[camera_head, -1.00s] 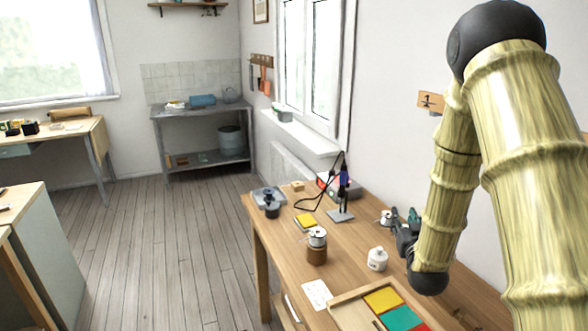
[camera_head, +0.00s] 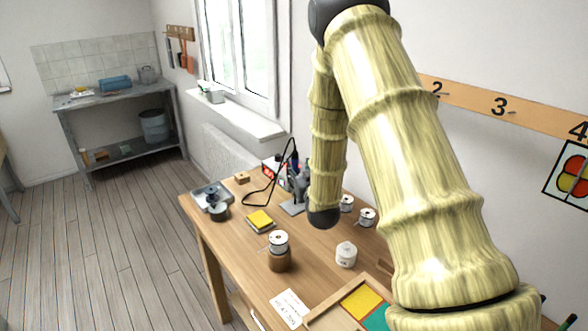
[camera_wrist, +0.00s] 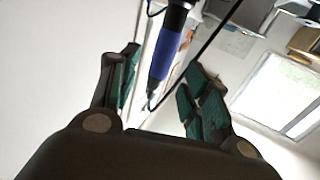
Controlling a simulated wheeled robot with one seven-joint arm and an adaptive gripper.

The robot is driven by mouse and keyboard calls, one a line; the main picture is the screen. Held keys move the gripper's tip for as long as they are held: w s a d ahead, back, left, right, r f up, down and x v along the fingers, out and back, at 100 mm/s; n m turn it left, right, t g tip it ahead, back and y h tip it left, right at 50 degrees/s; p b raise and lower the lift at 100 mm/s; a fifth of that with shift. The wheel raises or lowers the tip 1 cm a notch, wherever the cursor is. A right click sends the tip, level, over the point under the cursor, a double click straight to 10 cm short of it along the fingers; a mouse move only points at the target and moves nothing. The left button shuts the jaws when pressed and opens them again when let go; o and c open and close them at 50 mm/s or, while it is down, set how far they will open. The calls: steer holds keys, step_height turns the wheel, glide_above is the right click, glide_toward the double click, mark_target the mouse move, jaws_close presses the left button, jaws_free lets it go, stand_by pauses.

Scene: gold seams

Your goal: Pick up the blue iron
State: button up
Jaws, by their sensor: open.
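The blue iron (camera_head: 294,160) stands upright in its stand (camera_head: 292,207) on the wooden table, with a black cable looping off to the left. In the wrist view the iron (camera_wrist: 166,55) shows a blue grip and a dark tip, lying between my fingers in the picture. My gripper (camera_wrist: 160,76) is open, with green pads on both sides of the iron and no clear contact. In the head view my gripper (camera_head: 303,180) is close by the iron, partly hidden behind my arm.
On the table (camera_head: 232,262) are a wire spool on a brown jar (camera_head: 279,255), a white lidded pot (camera_head: 346,254), a yellow pad (camera_head: 260,220), two more spools (camera_head: 367,217) and a tray with coloured squares (camera_head: 325,318). A red-fronted box (camera_head: 273,171) stands behind the iron.

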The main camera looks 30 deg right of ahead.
mark_target(296, 160)
steer(key=shift+w+d+r, duration=0.15)
steer(key=shift+w+r, duration=0.05)
steer(key=shift+w, duration=0.15)
steer(key=p+x, duration=0.1)
steer(key=x, duration=0.1)
steer(key=p+x, duration=0.1)
steer(key=x, duration=0.1)
steer(key=shift+r, duration=0.4)
steer(key=shift+w+f, duration=0.1)
steer(key=shift+w, duration=0.2)
jaws_close()
